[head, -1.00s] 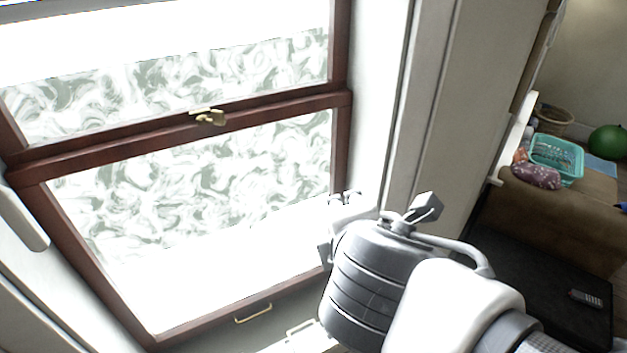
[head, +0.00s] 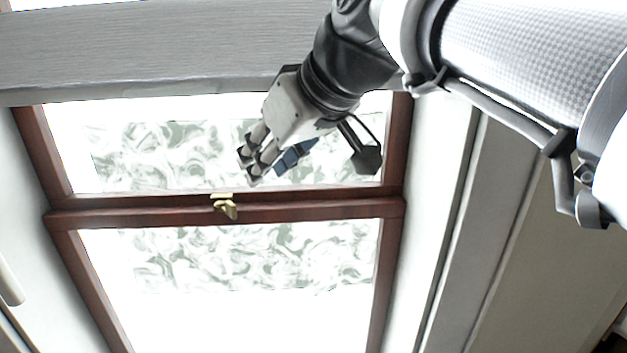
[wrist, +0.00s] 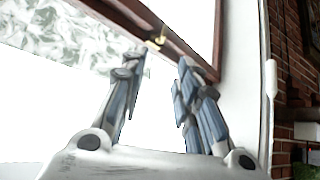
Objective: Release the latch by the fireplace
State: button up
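A small brass latch (head: 225,207) sits on the dark red-brown meeting rail (head: 310,212) of a sash window. It also shows in the wrist view (wrist: 155,42), above and between my fingers. My gripper (head: 255,164) is in front of the upper pane in the head view, up and to the right of the latch. In the wrist view my gripper (wrist: 160,80) has its fingers spread apart with nothing between them. The fingers look clear of the latch, though the exact distance is hard to judge.
White window casing (head: 440,200) runs down the right side. A grey-white beam (head: 170,45) crosses above the window. In the wrist view a brick wall (wrist: 290,50) stands at the right. The lower pane's front looks clear.

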aim_at(230, 202)
jog(key=x, duration=1.7)
jog(key=shift+s+a+b, duration=0.2)
jog(key=shift+a+b, duration=0.1)
jog(key=shift+c, duration=0.4)
grip_shut()
